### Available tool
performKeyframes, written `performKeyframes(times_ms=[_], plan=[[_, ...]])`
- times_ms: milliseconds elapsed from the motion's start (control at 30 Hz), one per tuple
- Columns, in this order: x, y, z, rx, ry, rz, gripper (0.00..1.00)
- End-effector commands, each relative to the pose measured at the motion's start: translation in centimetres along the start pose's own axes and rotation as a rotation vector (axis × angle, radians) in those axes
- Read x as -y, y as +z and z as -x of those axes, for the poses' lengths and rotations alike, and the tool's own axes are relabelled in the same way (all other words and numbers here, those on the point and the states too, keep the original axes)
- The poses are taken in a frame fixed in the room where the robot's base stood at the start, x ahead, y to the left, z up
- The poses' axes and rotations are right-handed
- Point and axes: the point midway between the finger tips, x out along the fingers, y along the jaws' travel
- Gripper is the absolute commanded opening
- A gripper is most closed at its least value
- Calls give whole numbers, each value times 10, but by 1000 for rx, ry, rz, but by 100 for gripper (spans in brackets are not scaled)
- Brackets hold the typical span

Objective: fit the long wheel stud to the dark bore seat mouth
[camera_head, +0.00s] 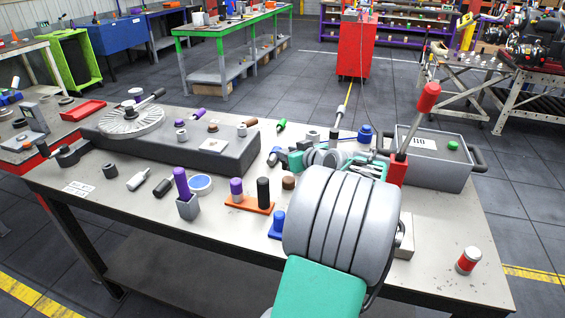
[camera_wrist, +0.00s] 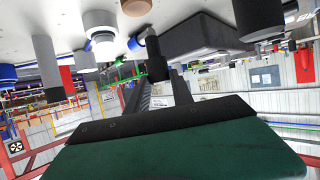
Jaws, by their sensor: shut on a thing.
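My gripper (camera_wrist: 157,78) shows in the wrist view, its fingers closed around a short dark cylindrical piece (camera_wrist: 156,62). This may be an end of the long wheel stud; its full length does not show. The dark bore seat mouth cannot be picked out for sure. A small dark ring (camera_head: 110,171) lies on the bench at the left, and a dark clamp-like part (camera_head: 66,156) sits at the bench's left edge.
A long dark block (camera_head: 232,158) bears a finned disc (camera_head: 131,122) and several small cylinders. An orange base (camera_head: 250,204) holds purple and black pegs. A red-and-white can (camera_head: 468,260) stands near the front right corner.

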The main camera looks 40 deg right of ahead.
Motion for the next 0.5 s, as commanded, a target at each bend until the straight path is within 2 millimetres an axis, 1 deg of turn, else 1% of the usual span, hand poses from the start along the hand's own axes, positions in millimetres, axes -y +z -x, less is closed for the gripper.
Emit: performKeyframes(times_ms=[33,133,267,333,433,500], plan=[[0,4,-10,1,-5,-1,0],[-1,12,-26,-1,-4,1,0],[-3,17,-35,-3,-3,2,0],[-2,22,-43,0,-5,1,0],[-2,39,-48,1,-4,-1,0],[-3,46,-51,-1,-3,1,0]])
